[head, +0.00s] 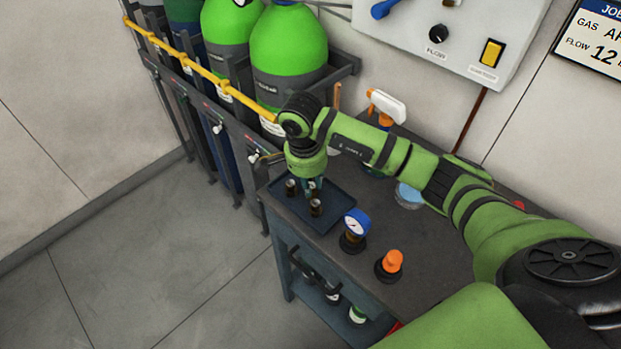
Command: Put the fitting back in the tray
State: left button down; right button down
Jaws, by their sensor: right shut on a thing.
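The dark tray (340,208) lies at the near left corner of the cart top. My right gripper (313,190) points down over the tray and is shut on the fitting, which is small and mostly hidden by the fingers. A small dark brass-coloured fitting (316,208) shows right below the fingertips, and another (291,187) stands in the tray just left of the gripper. I cannot tell whether the one below the fingertips is the held one, or whether the held one touches the tray. My left gripper is out of view.
A blue-capped gauge (356,224) and an orange-topped part (392,262) stand right of the tray. A spray bottle (386,106) and a light blue round thing (409,194) are behind, near my arm. Green gas cylinders (288,45) stand in a rack beyond the cart.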

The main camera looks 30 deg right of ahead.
aim_at(307, 200)
jog(key=shift+f, duration=0.15)
jog(key=c, duration=1.1)
grip_release()
jog(key=shift+r, duration=0.25)
jog(key=shift+w+r, duration=0.1)
jog(key=shift+r, duration=0.15)
jog(key=shift+s+a+r+b, duration=0.15)
jog(key=shift+r+b, duration=0.25)
jog(key=shift+r, duration=1.5)
jog(key=shift+s+a+r+b, duration=0.1)
jog(key=shift+a+r+b, duration=0.25)
jog(key=shift+r, duration=1.5)
jog(key=shift+s+a+r+b, duration=0.15)
jog(key=shift+r+b, duration=0.25)
jog(key=shift+r, duration=1.5)
